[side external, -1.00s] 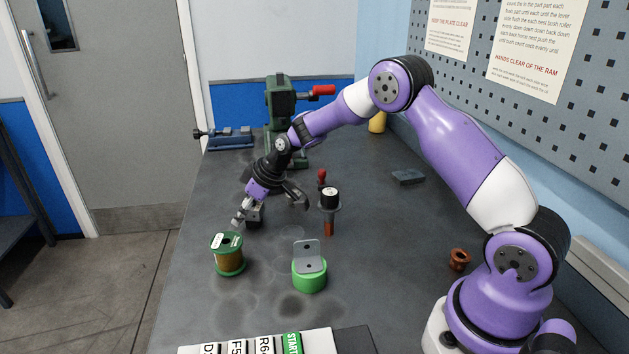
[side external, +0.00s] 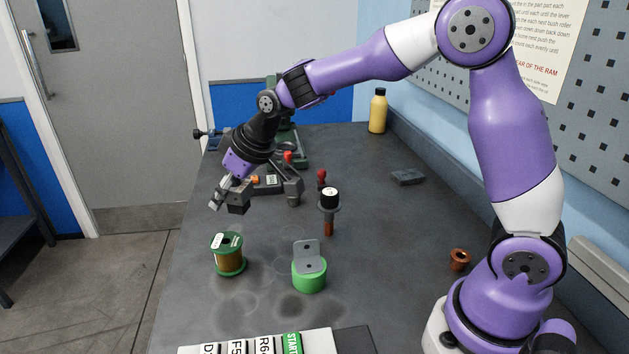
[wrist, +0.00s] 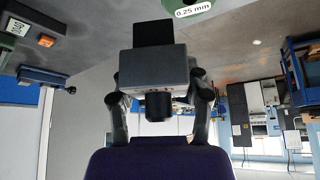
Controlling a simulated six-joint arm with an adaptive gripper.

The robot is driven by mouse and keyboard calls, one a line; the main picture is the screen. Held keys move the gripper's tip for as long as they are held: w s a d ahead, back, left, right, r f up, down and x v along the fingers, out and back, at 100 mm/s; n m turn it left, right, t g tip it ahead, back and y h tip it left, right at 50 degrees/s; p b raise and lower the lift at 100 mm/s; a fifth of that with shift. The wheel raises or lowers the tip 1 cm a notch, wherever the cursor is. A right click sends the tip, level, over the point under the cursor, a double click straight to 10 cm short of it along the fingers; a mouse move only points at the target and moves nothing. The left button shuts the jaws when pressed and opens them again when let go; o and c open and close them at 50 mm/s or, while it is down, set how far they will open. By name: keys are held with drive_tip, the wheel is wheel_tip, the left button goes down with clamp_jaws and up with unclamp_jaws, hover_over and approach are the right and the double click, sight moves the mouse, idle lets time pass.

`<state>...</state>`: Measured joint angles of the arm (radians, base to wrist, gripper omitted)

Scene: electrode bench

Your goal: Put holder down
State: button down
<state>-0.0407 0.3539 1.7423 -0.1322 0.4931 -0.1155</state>
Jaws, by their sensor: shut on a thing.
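My gripper (side external: 240,195) hangs in the air over the left part of the bench, behind the wire spool, in the side view. In the wrist view my gripper (wrist: 156,78) has a finger on each side of the holder (wrist: 150,65) and is shut on it. The holder is a grey block with a black part on its far side and a dark round part facing the camera. In the side view the fingers and held piece are small, and I cannot separate them clearly.
The bench (side external: 385,240) is clear right of centre.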

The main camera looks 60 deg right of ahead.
drive_tip(key=s+d+m+g+h, duration=0.1)
drive_tip(key=s+d+m+h, duration=0.4)
drive_tip(key=d, duration=0.6)
drive_tip(key=s+d+m+g+h, duration=0.1)
drive_tip(key=s+d+m, duration=0.2)
drive_tip(key=d+m, duration=0.6)
drive_tip(key=shift+n+h, duration=0.3)
drive_tip(key=shift+n, duration=0.2)
drive_tip(key=d+f, duration=0.2)
drive_tip(key=d, duration=0.2)
drive_tip(key=s+d+f, duration=0.1)
drive_tip(key=d+f, duration=0.1)
drive_tip(key=d, duration=0.2)
drive_tip(key=s+d+f, duration=0.1)
drive_tip(key=d+f, duration=0.1)
drive_tip(key=d, duration=0.2)
drive_tip(key=shift+d+f, duration=0.1)
drive_tip(key=shift+d, duration=0.3)
drive_tip(key=shift+d+f, duration=0.2)
drive_tip(key=shift+d, duration=0.05)
drive_tip(key=shift+f, duration=1.95)
drive_tip(key=shift+f, duration=0.15)
drive_tip(key=shift+c, duration=1.4)
unclamp_jaws()
